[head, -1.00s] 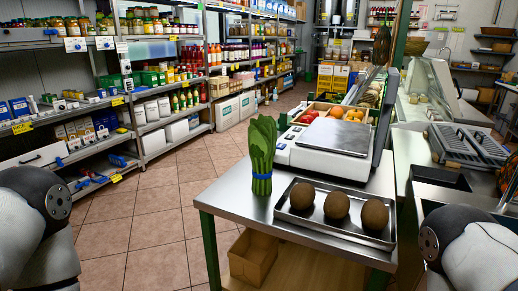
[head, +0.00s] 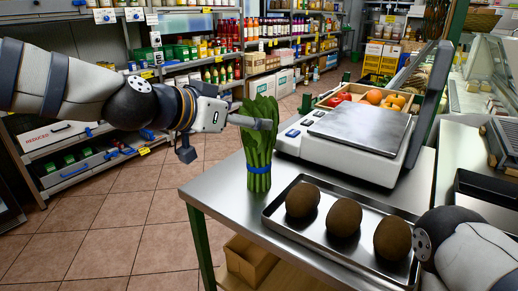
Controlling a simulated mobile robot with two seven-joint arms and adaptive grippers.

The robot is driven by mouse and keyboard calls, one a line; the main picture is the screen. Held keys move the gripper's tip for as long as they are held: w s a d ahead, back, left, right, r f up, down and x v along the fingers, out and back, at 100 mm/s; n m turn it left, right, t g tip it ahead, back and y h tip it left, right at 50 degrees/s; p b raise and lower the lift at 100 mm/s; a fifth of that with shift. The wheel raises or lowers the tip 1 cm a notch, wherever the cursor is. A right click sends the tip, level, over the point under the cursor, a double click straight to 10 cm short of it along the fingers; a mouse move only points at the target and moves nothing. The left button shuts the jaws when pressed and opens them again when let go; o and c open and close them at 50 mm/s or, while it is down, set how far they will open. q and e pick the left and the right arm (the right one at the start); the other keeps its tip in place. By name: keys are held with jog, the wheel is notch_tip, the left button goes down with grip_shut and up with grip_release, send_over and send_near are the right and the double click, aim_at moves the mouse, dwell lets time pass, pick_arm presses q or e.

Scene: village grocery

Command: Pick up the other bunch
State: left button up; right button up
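A bunch of green leaves (head: 260,155) with a blue band stands upright on the metal counter (head: 215,190), left of the scale. It is the only bunch I make out. My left gripper (head: 262,124) reaches in from the left at the height of the upper leaves. One finger shows in front of the leaves; the other is hidden, so I cannot tell whether it is open or touches the bunch. My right gripper is out of view; only part of my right arm shows at the lower right.
A metal tray (head: 274,219) with three brown round items (head: 344,217) lies right of the bunch. A scale (head: 345,150) stands behind it. A crate of tomatoes and oranges (head: 325,102) is further back. A cardboard box (head: 247,262) sits below the counter. Shelves line the left wall.

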pick_arm(q)
jog(key=x, duration=0.5)
jog(key=shift+s+d, duration=0.1)
jog(key=shift+d, duration=0.1)
jog(key=shift+r, duration=0.15)
grip_shut()
